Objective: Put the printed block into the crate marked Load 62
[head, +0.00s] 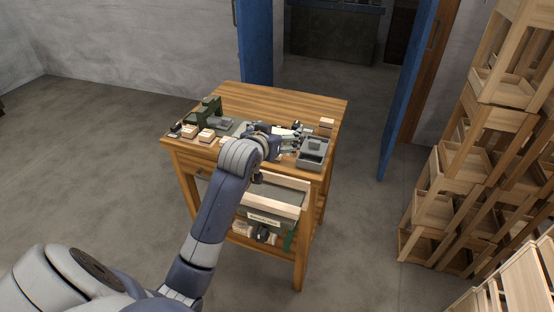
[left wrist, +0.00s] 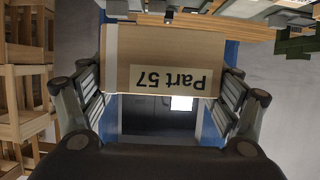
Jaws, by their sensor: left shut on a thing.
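My left gripper (head: 297,137) is above the right part of the wooden table, near a grey tray. In the left wrist view the gripper (left wrist: 162,88) is shut on a light wooden block (left wrist: 190,50), one finger on each side. The block carries a label reading "Part 57", upside down in that view. In the head view I cannot make the held block out clearly. A crate (head: 285,208) with pale wooden edges and a label sits under the tabletop; its label is too small to read. My right gripper is not in view.
The table (head: 262,98) holds a dark green machine (head: 208,110), several small wooden blocks (head: 206,135) at left, the grey tray (head: 312,153) and another block (head: 326,123) at right. Stacked wooden crates (head: 440,200) stand far right. Blue doors (head: 407,95) frame an open doorway behind.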

